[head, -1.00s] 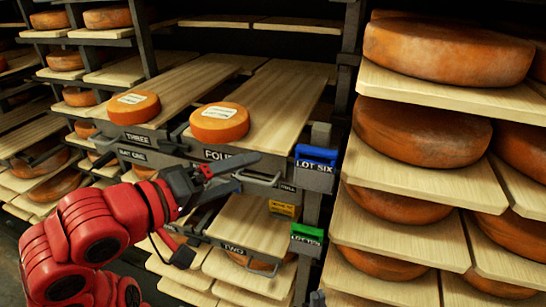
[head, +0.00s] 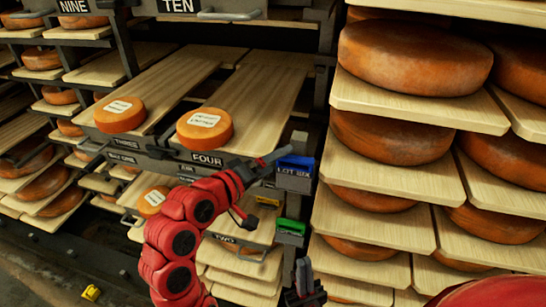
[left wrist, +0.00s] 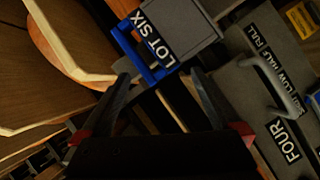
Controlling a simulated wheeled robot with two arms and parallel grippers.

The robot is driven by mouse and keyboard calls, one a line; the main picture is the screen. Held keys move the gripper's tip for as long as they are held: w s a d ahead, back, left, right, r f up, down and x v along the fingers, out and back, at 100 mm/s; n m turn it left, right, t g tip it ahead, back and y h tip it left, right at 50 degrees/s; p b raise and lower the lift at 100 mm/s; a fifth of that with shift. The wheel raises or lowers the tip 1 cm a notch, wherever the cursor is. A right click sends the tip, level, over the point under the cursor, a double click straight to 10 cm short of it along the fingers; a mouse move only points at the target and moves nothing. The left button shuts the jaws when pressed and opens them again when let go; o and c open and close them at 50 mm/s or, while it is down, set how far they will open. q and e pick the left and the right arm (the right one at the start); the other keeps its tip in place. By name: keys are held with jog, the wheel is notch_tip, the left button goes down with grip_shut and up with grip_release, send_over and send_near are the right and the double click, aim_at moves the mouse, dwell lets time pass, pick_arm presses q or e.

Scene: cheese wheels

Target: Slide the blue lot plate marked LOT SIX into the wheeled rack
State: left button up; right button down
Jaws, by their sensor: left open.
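The blue plate marked LOT SIX (head: 296,168) sits in a grey holder on the upright post right of the FOUR drawer. It also shows in the left wrist view (left wrist: 150,45), tilted, with its white-on-black label readable. My left gripper (head: 268,165) is just left of the plate in the head view. In the left wrist view its two fingers (left wrist: 158,80) are apart and empty, with the plate just beyond the tips. I cannot tell whether a finger touches it. My right gripper (head: 303,275) is low at the bottom centre, its jaws unclear. I cannot make out which structure is the wheeled rack.
A green plate (head: 290,227) sits lower on the same post, with a yellow one (head: 268,200) nearby. Cheese wheels (head: 205,128) stand on the pulled-out boards. Shelves of large wheels (head: 410,55) fill the right side. A small yellow object (head: 91,293) lies at the lower left.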

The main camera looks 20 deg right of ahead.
pick_arm(q)
jog(key=c, duration=1.4)
jog(key=shift+r+p, duration=1.3)
jog(key=shift+r, duration=1.55)
jog(key=shift+c, duration=0.6)
jog(key=shift+r+p, duration=0.4)
jog(key=shift+r, duration=0.5)
notch_tip(320, 180, up, 3)
jog(key=shift+f+p, duration=0.1)
jog(key=shift+p, duration=0.35)
